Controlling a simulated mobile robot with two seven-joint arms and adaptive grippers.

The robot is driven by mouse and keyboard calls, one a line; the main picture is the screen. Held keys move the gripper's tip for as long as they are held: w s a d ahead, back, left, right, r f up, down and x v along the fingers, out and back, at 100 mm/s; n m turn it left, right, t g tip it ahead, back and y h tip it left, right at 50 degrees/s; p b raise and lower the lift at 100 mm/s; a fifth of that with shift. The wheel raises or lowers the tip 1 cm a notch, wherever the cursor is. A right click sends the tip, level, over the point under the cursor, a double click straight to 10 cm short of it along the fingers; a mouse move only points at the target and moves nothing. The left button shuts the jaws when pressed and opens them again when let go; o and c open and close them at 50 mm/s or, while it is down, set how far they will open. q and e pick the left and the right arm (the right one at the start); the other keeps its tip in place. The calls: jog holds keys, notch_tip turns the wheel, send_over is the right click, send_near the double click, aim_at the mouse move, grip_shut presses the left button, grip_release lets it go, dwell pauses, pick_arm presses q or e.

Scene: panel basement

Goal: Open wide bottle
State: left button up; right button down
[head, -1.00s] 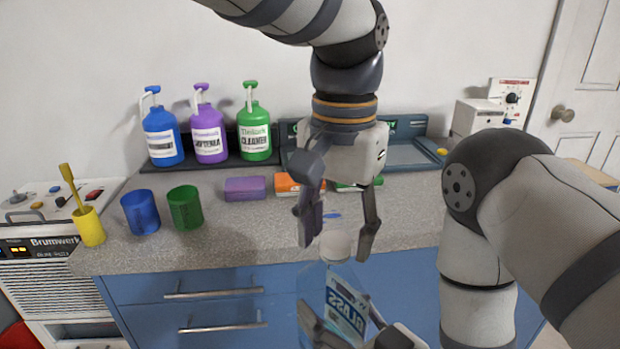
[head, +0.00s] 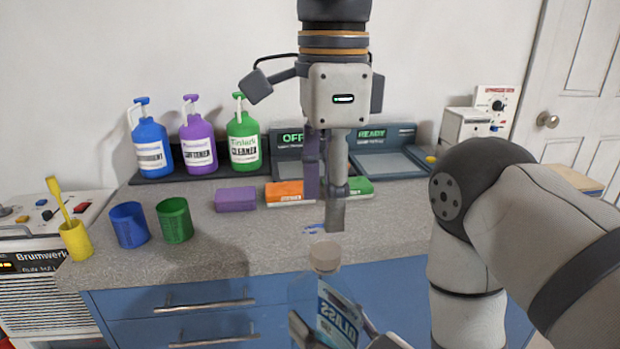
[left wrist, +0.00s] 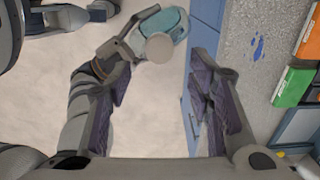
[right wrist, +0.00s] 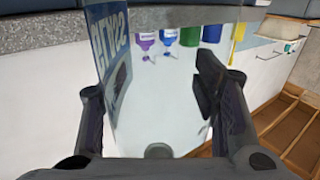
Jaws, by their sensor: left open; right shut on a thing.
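A clear bottle (head: 338,318) with a blue and white label and a pale round cap (head: 325,257) stands roughly upright in front of the counter. The cap sits on the bottle. My right gripper (head: 335,333) is shut on the bottle's body, low in the head view; the label side also shows in the right wrist view (right wrist: 108,60). My left gripper (head: 324,210) is open and empty, pointing down, above and apart from the cap. In the left wrist view the cap (left wrist: 159,47) appears ahead, between the directions of the two fingers.
The counter (head: 240,255) behind holds blue (head: 129,225) and green (head: 174,220) cups, a yellow cup (head: 75,240) with a brush, and purple (head: 236,199), orange (head: 284,193) and green blocks. Pump bottles (head: 197,145) and scales (head: 385,160) stand along the wall. Drawers (head: 210,310) lie below.

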aim_at(326, 249)
pick_arm(q)
notch_tip(326, 249, down, 7)
jog(key=shift+r, duration=0.1)
grip_shut()
jog(key=n, duration=0.6)
jog(key=shift+r, duration=0.15)
dwell(0.4)
jog(key=shift+r, duration=1)
